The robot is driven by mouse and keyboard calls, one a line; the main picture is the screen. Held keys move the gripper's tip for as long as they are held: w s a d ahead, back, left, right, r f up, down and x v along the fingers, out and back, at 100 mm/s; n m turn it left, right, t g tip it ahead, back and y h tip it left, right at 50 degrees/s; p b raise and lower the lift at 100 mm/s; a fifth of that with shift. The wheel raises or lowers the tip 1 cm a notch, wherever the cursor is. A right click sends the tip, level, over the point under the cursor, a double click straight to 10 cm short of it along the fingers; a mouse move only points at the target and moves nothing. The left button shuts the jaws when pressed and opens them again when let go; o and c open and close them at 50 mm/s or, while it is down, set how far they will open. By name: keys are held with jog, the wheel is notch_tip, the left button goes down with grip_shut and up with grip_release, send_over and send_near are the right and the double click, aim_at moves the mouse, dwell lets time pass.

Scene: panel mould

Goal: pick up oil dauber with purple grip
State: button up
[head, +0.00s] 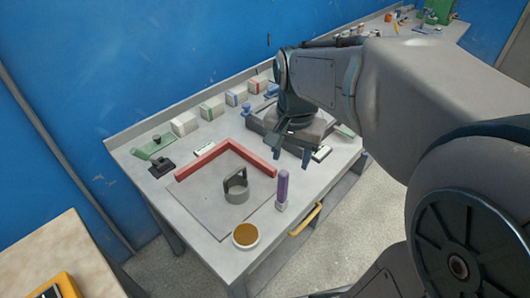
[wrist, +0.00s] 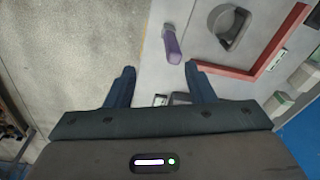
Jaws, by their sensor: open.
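My gripper (head: 291,148) is open and empty, above the bench behind and to the right of the dauber in the head view. Its two dark blue fingers (wrist: 160,78) are spread wide in the wrist view.
A round dish of brown liquid (head: 246,235) sits at the bench's front corner. A red L-shaped bar (head: 222,152) and a grey ring-shaped piece with a handle (head: 237,190) lie left of the dauber. Several small boxes (head: 212,109) line the back. A yellow handle (head: 305,219) juts from the front.

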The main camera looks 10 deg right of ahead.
aim_at(284, 172)
jog(key=w+m+g, duration=0.1)
jog(key=w+m, duration=0.3)
jog(key=w, duration=0.1)
notch_tip(284, 172, down, 8)
jog(key=shift+f+p, duration=0.25)
jog(key=shift+p, duration=0.05)
jog(key=shift+d+f+p, duration=0.1)
jog(key=shift+f+p, duration=0.45)
jog(key=shift+f, duration=2.1)
jog(key=c, duration=1.1)
